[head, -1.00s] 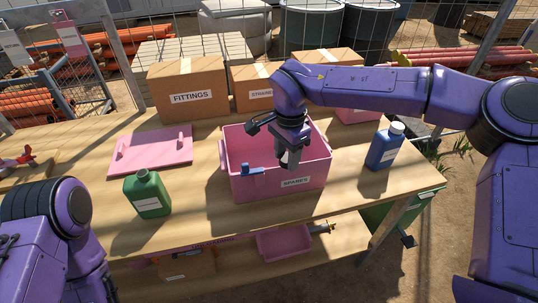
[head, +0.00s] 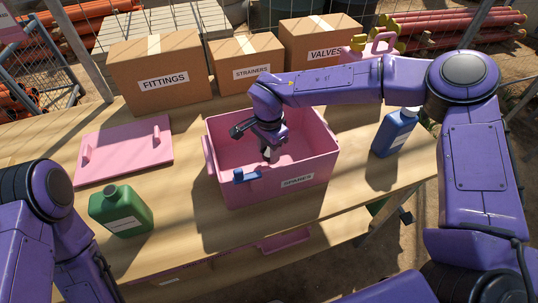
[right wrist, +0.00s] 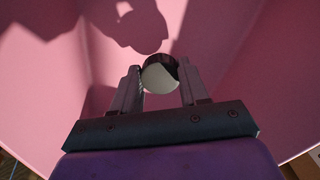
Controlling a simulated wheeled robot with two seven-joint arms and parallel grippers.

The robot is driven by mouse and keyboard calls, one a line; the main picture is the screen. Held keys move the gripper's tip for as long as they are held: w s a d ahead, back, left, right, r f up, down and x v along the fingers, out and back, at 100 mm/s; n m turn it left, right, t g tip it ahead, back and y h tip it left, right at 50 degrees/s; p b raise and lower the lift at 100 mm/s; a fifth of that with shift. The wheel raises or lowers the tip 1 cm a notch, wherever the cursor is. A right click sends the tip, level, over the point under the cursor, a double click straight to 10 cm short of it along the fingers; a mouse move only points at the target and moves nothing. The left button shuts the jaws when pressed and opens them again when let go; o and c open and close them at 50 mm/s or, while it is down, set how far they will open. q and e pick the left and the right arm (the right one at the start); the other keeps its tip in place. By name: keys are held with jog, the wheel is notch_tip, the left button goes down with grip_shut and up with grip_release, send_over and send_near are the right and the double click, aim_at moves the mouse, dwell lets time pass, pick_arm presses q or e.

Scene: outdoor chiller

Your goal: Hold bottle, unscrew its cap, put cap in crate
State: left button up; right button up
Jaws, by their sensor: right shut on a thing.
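The pink crate (head: 262,193), labelled SPARES, stands on the workbench in front of the boxes. My right gripper (head: 267,154) points down inside its opening. In the right wrist view the gripper (right wrist: 160,88) is shut on a small round pale cap (right wrist: 160,75), with pink crate walls around it. A blue bottle (head: 394,135) with a white top stands upright right of the crate. My left arm comes in at the lower left, but its gripper is out of view.
A pink lid (head: 125,152) lies flat left of the crate. Cardboard boxes marked FITTINGS (head: 160,75), STRAINERS (head: 247,67) and VALVES (head: 320,45) line the back. Bench between green bottle and crate is clear.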

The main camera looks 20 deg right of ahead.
aim_at(269, 164)
notch_tip(269, 164, down, 3)
jog(key=shift+r+p, duration=0.1)
jog(key=shift+p, duration=0.2)
jog(key=shift+f, duration=0.35)
jog(key=o, duration=1.2)
jog(key=shift+c, duration=0.2)
jog(key=shift+r, duration=0.15)
